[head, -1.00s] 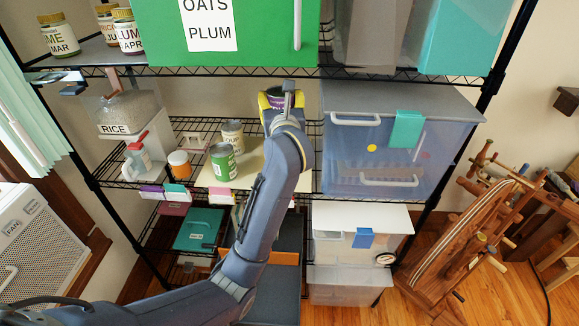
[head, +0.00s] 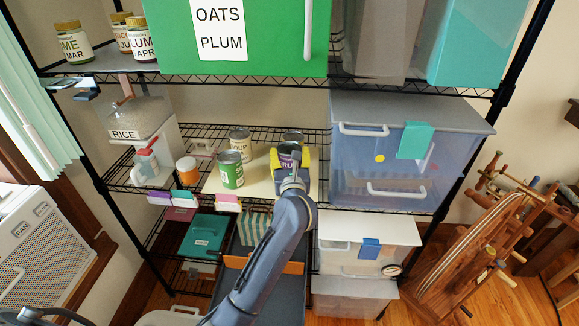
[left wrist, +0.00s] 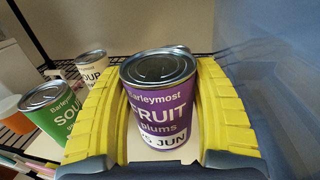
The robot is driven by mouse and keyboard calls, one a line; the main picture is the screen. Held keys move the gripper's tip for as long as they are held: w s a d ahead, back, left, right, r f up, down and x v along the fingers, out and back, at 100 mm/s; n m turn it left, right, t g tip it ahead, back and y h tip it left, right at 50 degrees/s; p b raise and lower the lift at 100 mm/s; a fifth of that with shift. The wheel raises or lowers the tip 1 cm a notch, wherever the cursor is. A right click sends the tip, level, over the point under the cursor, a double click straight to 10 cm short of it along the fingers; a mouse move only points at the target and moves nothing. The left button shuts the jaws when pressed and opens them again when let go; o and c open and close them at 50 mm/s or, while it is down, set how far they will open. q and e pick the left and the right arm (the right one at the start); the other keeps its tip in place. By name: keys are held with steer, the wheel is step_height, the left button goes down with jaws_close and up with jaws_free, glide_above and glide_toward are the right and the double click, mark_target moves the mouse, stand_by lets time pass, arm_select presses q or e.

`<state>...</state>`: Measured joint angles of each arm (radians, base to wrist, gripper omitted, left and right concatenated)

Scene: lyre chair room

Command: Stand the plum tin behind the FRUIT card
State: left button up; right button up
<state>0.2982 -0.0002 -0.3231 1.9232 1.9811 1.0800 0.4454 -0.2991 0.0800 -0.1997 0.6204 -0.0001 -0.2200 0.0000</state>
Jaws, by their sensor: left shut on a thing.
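The plum tin (left wrist: 158,112) is purple, upright, and reads "FRUIT plums" in the left wrist view. My left gripper (head: 291,165) is shut on it, with a yellow finger on each side. In the head view the plum tin (head: 285,162) is partly hidden by the gripper, at the right of the cream mat (head: 257,182) on the middle shelf. I cannot tell whether its base touches the mat. A tin top shows just behind it. Small cards line the shelf front, including a purple one (head: 159,198) and a pink one (head: 228,203). I cannot make out a FRUIT card.
A green soup tin (head: 230,170) and a cream soup tin (head: 240,144) stand left of my gripper. A large clear blue bin (head: 380,155) stands close on the right. The upper shelf, with a green box (head: 265,40), hangs above. Bare mat lies between the green tin and the gripper.

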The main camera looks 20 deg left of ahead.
mark_target(290, 166)
arm_select(q)
steer(key=shift+f, duration=2.05)
steer(key=shift+f, duration=0.1)
steer(key=o, duration=1.6)
steer(key=shift+f, duration=0.1)
steer(key=shift+c, duration=0.2)
steer(key=shift+r, duration=0.2)
steer(key=v, duration=1.2)
